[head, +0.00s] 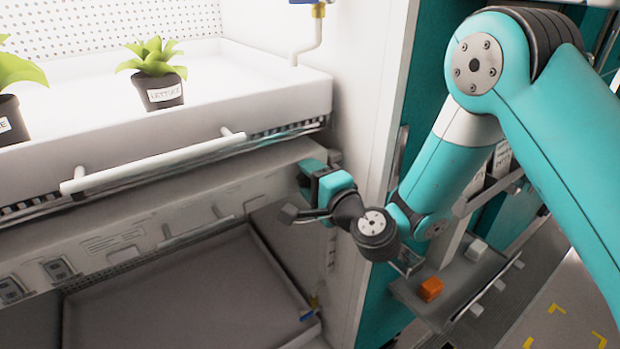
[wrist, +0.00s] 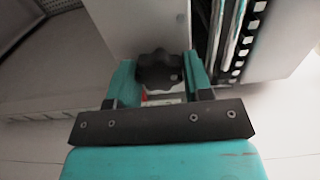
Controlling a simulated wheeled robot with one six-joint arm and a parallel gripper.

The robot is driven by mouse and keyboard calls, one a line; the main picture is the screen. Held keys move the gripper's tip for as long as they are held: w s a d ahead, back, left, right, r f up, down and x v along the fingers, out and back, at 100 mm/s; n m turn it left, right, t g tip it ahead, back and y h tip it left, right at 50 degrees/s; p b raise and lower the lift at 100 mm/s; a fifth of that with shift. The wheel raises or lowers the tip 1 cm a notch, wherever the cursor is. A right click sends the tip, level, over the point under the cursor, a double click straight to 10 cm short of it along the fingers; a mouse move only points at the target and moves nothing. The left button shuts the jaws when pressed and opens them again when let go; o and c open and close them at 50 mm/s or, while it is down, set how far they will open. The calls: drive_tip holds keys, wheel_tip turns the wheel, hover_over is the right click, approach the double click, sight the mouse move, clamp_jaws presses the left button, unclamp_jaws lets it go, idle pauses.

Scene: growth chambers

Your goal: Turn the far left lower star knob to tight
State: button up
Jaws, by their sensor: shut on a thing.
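The black star knob (wrist: 158,70) shows in the wrist view, in front of a pale grey block. It sits between the two teal fingers of my gripper (wrist: 159,75), which are shut on its sides. In the head view my gripper (head: 322,182) is at the right end of the grey beam below the upper tray, and the knob is hidden by it. The knob's marking and how tight it is cannot be read.
The upper white tray (head: 230,90) holds potted lettuce (head: 158,75), with a white handle bar (head: 150,163) along its front. A lower grey tray (head: 180,295) lies beneath. A white post (head: 370,130) stands just right of my gripper. A side shelf (head: 455,280) holds an orange block (head: 430,289).

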drive_tip(key=shift+d+f, duration=0.1)
idle(0.3)
drive_tip(key=o, duration=0.9)
